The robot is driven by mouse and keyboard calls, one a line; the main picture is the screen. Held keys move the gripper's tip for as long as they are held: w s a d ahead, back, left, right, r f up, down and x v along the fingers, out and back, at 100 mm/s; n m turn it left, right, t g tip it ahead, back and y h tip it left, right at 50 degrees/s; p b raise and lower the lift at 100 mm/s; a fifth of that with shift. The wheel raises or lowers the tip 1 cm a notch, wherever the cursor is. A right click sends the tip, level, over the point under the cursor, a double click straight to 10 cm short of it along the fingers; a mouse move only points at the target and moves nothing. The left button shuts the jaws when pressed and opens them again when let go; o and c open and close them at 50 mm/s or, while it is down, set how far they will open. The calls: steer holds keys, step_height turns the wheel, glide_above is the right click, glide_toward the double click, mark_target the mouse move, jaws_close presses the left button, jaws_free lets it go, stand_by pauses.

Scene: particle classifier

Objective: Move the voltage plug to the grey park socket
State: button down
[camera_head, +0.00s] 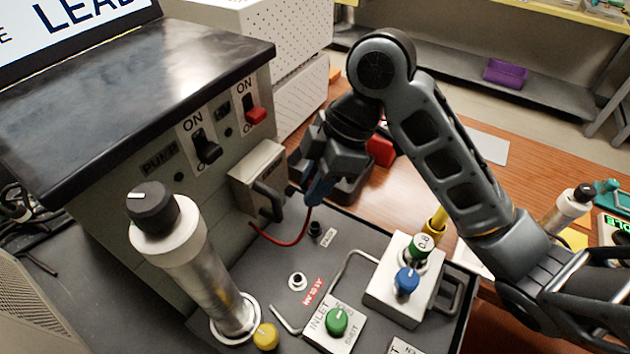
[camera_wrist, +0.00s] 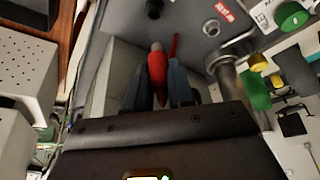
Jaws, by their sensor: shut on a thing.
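My gripper (camera_head: 318,190) is shut on the red voltage plug (camera_wrist: 158,68), which sits between both fingers in the wrist view. The plug's greyish end (camera_wrist: 157,47) shows beyond the fingertips and looks clear of any socket. In the head view the fingers hide the plug; its red cable (camera_head: 290,241) curves down left to the cabinet front. The dark grey park socket (camera_head: 315,228) stands on the panel just below the gripper, beside a small label; it also shows in the wrist view (camera_wrist: 153,8). A pale-ringed socket (camera_head: 297,282) lies nearer, by a red label.
A grey handle box (camera_head: 257,180) on the cabinet front is close left of my gripper. A metal column (camera_head: 205,275) stands at the front left. A white valve block (camera_head: 400,290) with blue and green knobs and a bent pipe (camera_head: 345,268) are at right.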

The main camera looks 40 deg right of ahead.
steer(key=shift+f+b, duration=2.4)
steer(key=shift+f, duration=0.3)
steer(key=shift+f, duration=0.25)
steer(key=shift+f+b, duration=0.25)
steer(key=shift+b, duration=0.15)
